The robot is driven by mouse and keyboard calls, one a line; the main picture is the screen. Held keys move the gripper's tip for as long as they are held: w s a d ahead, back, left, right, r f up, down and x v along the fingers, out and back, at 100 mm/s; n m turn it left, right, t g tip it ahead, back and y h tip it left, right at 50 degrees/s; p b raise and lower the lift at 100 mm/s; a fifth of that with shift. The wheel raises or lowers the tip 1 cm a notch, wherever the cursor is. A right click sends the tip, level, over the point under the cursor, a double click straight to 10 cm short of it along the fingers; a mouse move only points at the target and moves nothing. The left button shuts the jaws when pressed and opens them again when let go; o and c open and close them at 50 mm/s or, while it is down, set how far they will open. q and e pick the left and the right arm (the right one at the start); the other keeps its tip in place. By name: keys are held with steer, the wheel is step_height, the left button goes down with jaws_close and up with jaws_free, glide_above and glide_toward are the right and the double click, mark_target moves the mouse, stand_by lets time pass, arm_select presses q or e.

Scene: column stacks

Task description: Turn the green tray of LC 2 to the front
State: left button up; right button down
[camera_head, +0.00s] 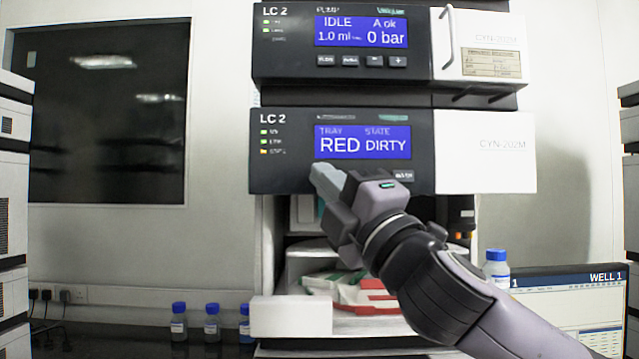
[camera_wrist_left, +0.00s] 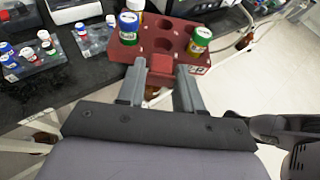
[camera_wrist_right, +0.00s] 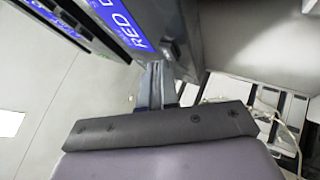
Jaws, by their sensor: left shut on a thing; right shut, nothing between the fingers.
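The LC 2 stack stands in the middle of the head view. Its lower unit (camera_head: 265,165) has a blue display (camera_head: 362,143) reading TRAY RED, STATE DIRTY. A small button (camera_head: 403,176) sits below the display. In the open bay underneath, a red-and-white tray (camera_head: 375,297) faces forward, and a bit of green shows behind it, partly hidden by my arm. My right gripper (camera_head: 322,178) is shut and empty at the panel's lower edge; its fingertips also show by the panel in the right wrist view (camera_wrist_right: 154,72). My left gripper (camera_wrist_left: 160,75) is shut on a dark red vial rack (camera_wrist_left: 178,32).
A white block-like front (camera_head: 290,316) juts out below the bay. Blue-capped bottles (camera_head: 212,322) stand on the dark bench at left, another bottle (camera_head: 497,268) at right by a monitor (camera_head: 575,300). Small vial racks (camera_wrist_left: 30,55) lie on the bench in the left wrist view.

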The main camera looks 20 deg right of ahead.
steer(key=shift+w+d, duration=0.1)
steer(key=shift+w, duration=0.2)
steer(key=shift+s, duration=0.1)
stand_by(0.4)
steer(key=shift+s+a, duration=0.25)
steer(key=shift+s, duration=0.45)
steer(key=shift+s+a, duration=0.25)
steer(key=shift+s, duration=0.55)
steer(key=shift+s+a, duration=0.2)
steer(key=shift+s, duration=0.6)
steer(key=shift+s+a, duration=0.25)
steer(key=shift+s, duration=0.55)
stand_by(3.4)
